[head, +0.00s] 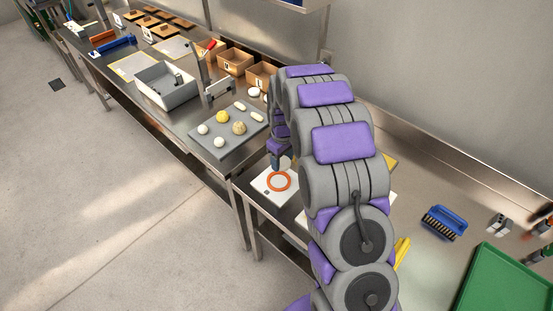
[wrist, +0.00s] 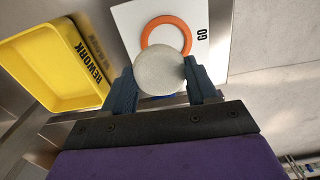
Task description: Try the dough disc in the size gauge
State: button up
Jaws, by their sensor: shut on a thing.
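A pale round dough disc (wrist: 160,73) is gripped between the two dark blue fingers of my gripper (wrist: 161,84) in the wrist view. The size gauge is an orange ring (wrist: 183,24) on a white plate (wrist: 128,17) marked GO. The disc overlaps the lower part of the ring in that view; the height between them I cannot tell.
A yellow REWORK bin (wrist: 40,66) stands left of the plate in the wrist view. In the head view, a grey tray (head: 206,155) with several dough pieces lies beyond the gauge. A blue brush (head: 444,222) and green tray (head: 497,279) are at right.

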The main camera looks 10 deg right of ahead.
jog(key=shift+d, duration=0.35)
jog(key=shift+d+f, duration=0.1)
jog(key=shift+f, duration=0.2)
jog(key=a+f, duration=0.1)
jog(key=a, duration=0.1)
jog(key=a+f, duration=0.1)
jog(key=shift+s+a+f, duration=0.1)
jog(key=shift+a+f, duration=0.25)
jog(key=shift+f, duration=0.35)
jog(key=d+f, duration=0.2)
jog(key=d, duration=0.1)
jog(key=shift+d+f, duration=0.1)
jog(key=shift+f, duration=0.3)
jog(key=shift+a+f, duration=0.1)
jog(key=shift+a, duration=1.35)
jog(key=shift+d, duration=1.6)
jog(key=shift+a, duration=1)
jog(key=shift+d, duration=1)
jog(key=shift+a+f, duration=0.2)
jog(key=shift+a, duration=0.55)
jog(key=shift+d+f, duration=0.4)
jog(key=shift+d, duration=0.2)
